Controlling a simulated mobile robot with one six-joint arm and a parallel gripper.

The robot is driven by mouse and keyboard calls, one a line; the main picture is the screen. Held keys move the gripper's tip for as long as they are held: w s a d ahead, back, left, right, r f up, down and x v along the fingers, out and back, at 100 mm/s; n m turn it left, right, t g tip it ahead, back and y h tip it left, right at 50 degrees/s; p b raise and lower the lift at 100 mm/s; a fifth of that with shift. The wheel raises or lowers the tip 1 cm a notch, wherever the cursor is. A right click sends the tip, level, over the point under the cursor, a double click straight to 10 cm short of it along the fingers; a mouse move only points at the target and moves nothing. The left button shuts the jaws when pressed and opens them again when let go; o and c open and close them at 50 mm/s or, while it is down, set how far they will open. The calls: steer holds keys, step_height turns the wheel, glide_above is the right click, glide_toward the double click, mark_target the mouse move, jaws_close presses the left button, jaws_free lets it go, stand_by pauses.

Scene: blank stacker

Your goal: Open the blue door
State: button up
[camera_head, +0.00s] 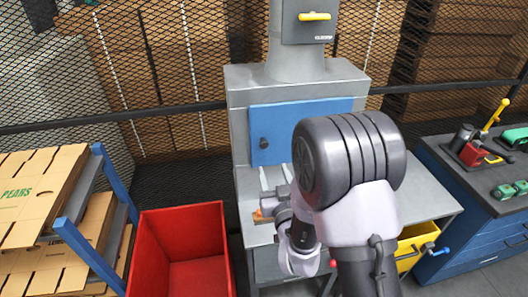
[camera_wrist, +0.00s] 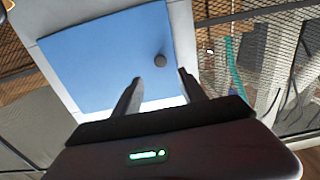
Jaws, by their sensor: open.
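The blue door (camera_head: 288,115) is a flat panel on the front of the grey machine (camera_head: 240,95), and it appears shut. A dark round knob (camera_head: 264,143) sits near its left edge in the head view. My arm hides the door's lower right part there. In the wrist view the blue door (camera_wrist: 110,60) fills the upper left and its knob (camera_wrist: 160,60) shows beyond the fingertips. My gripper (camera_wrist: 160,75) is open and empty, its two fingers apart with the knob roughly between their lines, not touching it.
A red bin (camera_head: 182,250) stands left of the machine, beside a blue-framed rack (camera_head: 85,245) with flat cardboard boxes. A blue workbench (camera_head: 470,215) with tools stands at right. Mesh fencing runs behind.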

mark_target(264, 146)
steer(key=p+x, duration=0.1)
steer(key=x, duration=0.9)
steer(key=shift+w+a, duration=0.15)
steer(key=shift+w, duration=0.15)
jaws_close()
stand_by(0.7)
